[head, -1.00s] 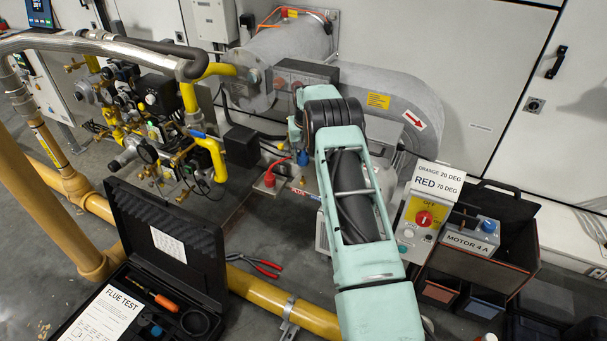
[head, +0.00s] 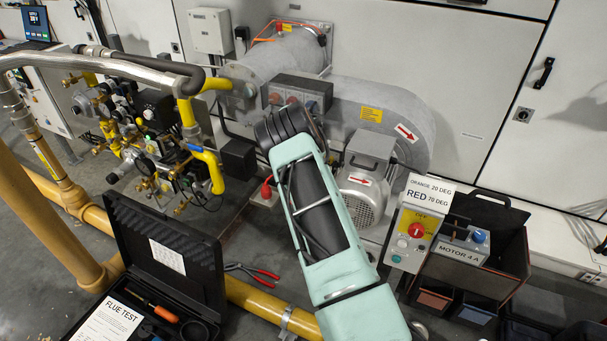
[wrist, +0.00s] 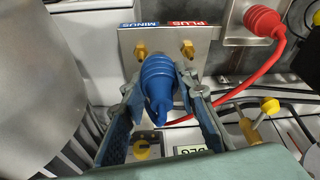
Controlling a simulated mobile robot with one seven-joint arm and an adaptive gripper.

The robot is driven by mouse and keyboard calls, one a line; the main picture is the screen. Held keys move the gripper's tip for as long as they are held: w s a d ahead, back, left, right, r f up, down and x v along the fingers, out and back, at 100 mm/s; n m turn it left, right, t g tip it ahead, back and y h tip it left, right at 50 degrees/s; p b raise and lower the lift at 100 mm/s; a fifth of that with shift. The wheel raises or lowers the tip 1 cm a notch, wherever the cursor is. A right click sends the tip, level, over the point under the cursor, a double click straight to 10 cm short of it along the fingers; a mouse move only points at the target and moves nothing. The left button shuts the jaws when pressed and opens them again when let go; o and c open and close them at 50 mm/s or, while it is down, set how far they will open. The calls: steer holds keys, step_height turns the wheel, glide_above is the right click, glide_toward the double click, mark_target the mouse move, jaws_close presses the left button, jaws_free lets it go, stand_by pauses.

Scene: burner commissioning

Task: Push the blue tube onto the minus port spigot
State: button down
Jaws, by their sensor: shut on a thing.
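In the wrist view my gripper (wrist: 161,90) is shut on the ribbed blue tube end (wrist: 158,82), a finger on each side. A metal plate ahead carries a blue MINUS label (wrist: 140,24) and a red PLUS label (wrist: 188,23), both upside down in the picture. The brass minus spigot (wrist: 141,49) shows just beyond the blue end, a little to its left. The brass plus spigot (wrist: 187,49) is bare, to the right. I cannot tell whether the blue end touches the minus spigot. In the head view my arm hides the gripper and plate.
A red ribbed boot (wrist: 262,19) with a red hose sits at the upper right of the wrist view. In the head view a motor (head: 362,195) and a switch box (head: 411,235) stand right of my arm. An open black case (head: 170,255) and red pliers (head: 252,275) lie left.

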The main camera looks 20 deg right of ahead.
steer(key=shift+s+d+r+m+p, duration=0.25)
steer(key=shift+d+r+m+p, duration=0.2)
steer(key=shift+d+r, duration=0.3)
steer(key=shift+d+r+m+g, duration=0.3)
steer(key=shift+d+r+m, duration=0.35)
steer(key=shift+d, duration=0.1)
steer(key=shift+h, duration=0.3)
steer(key=shift+f+b, duration=1.85)
steer(key=shift+f, duration=0.75)
steer(key=shift+f+b, duration=1.2)
steer(key=shift+f, duration=0.25)
steer(key=c, duration=1.4)
jaws_free()
steer(key=shift+c, duration=0.2)
steer(key=shift+r, duration=0.1)
steer(key=v, duration=1.2)
